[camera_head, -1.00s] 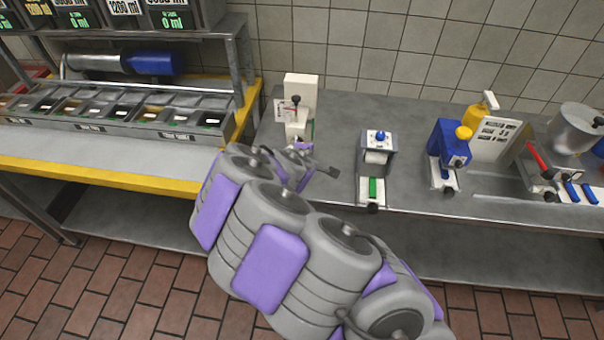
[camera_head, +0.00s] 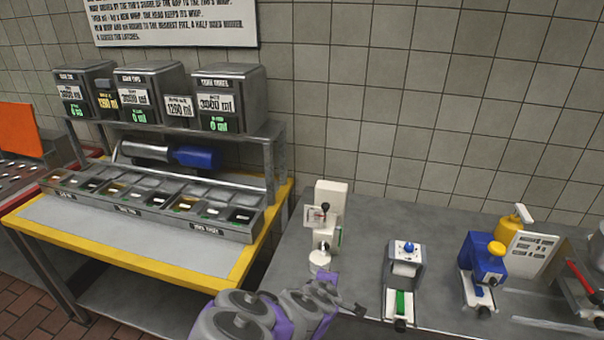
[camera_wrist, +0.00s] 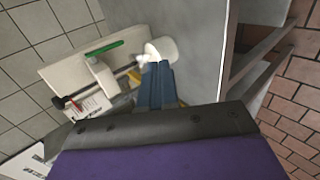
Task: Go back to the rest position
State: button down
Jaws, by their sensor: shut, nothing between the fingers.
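My gripper (camera_wrist: 157,85) is shut and empty in the wrist view, its blue-grey fingers together. Beyond the fingertips are a white round cup-like part (camera_wrist: 160,50) and a white dispenser (camera_wrist: 88,75) with a green strip and a black-knobbed lever; I cannot tell if the fingertips touch the cup-like part. In the head view my arm (camera_head: 270,315) reaches in from the bottom edge, with the wrist just in front of the same white dispenser (camera_head: 330,205). The fingertips cannot be made out there.
The grey counter (camera_head: 450,220) also holds a white-and-blue device (camera_head: 405,270), a blue dispenser (camera_head: 485,262) and a yellow bottle (camera_head: 515,222). Left is a yellow-edged table (camera_head: 130,258) with ingredient bins (camera_head: 150,205), a blue-ended cylinder (camera_head: 195,157) and a shelf of containers (camera_head: 228,95).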

jog(key=s+d+r+m+g+h, duration=0.2)
jog(key=s+d+r+m+g, duration=0.35)
jog(key=s+d+m, duration=0.55)
jog(key=s+a+r+m+g+y, duration=0.1)
jog(key=s+a+r+g, duration=0.1)
jog(key=s, duration=0.6)
jog(key=s+a+r+m+g+y, duration=0.1)
jog(key=s+a+r+g+y, duration=0.1)
jog(key=s, duration=0.7)
jog(key=s+a+r+m+g+y, duration=0.1)
jog(key=s+a+r+g+y, duration=0.1)
jog(key=s, duration=0.7)
notch_tip(320, 180, up, 2)
jog(key=shift+s+a+r, duration=0.2)
jog(key=shift+a+r, duration=0.05)
jog(key=shift+a, duration=0.2)
jog(key=shift+w+a, duration=0.1)
